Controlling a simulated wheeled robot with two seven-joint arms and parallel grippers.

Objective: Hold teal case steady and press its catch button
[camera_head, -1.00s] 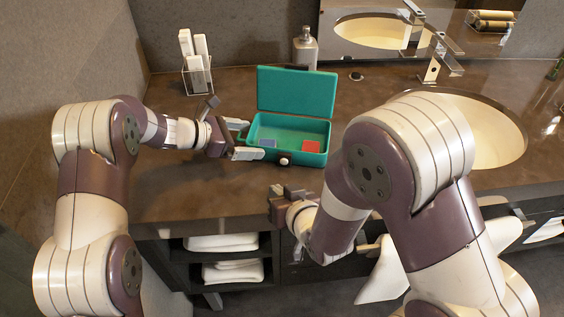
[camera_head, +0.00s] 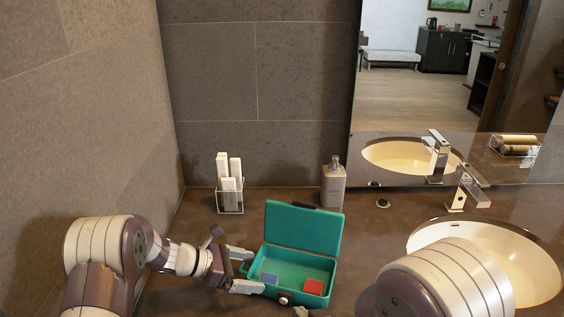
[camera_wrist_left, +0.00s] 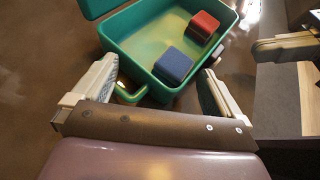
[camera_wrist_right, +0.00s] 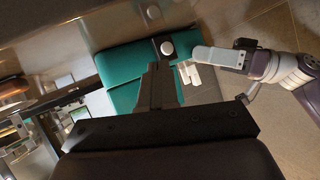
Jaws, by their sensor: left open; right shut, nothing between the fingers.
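The teal case (camera_head: 299,290) stands open on the counter with its lid (camera_head: 303,228) raised. A blue block (camera_head: 270,279) and a red block (camera_head: 313,287) lie inside. The round pale catch button (camera_head: 284,299) is on its front wall and also shows in the right wrist view (camera_wrist_right: 167,47). My left gripper (camera_head: 243,270) is open at the case's left end; in the left wrist view a teal handle (camera_wrist_left: 130,96) lies between its fingers, with no clear grip. My right gripper (camera_wrist_right: 160,76) is shut and empty in front of the case, its tips close below the button; contact cannot be told.
A clear holder with white items (camera_head: 230,196) and a grey bottle (camera_head: 333,184) stand behind the case. The sink (camera_head: 540,282) and tap (camera_head: 467,190) are at right. My right arm covers the counter between case and sink.

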